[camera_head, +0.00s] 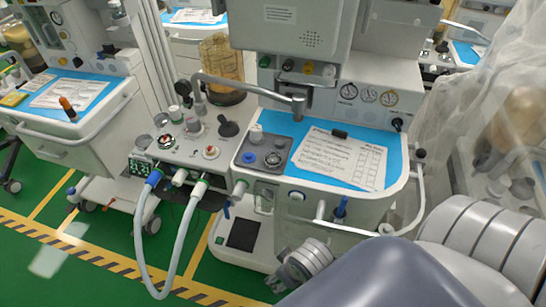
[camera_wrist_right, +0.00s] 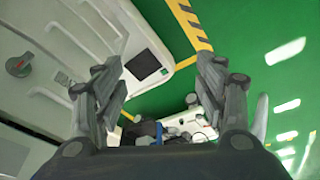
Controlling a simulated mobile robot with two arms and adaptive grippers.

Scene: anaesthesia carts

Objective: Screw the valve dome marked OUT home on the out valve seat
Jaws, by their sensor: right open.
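The anaesthesia cart's valve block (camera_head: 185,140) stands left of the blue work top in the head view. It bears small round fittings, among them one with a red ring (camera_head: 211,152) and one with a dark top (camera_head: 228,126). No OUT mark is readable, so I cannot tell which is the valve dome or its seat. My right gripper (camera_head: 290,274) is low in front of the cart, partly hidden by my arm. In the right wrist view my right gripper (camera_wrist_right: 160,75) is open, its fingers apart with nothing between them. My left gripper is out of view.
A grey tray (camera_head: 262,153) with knobs and a checklist (camera_head: 340,158) lie on the blue mat. White hoses (camera_head: 142,240) loop down in front of the valve block. A plastic-covered machine (camera_head: 490,120) stands at right. Green floor (camera_head: 60,265) is free at lower left.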

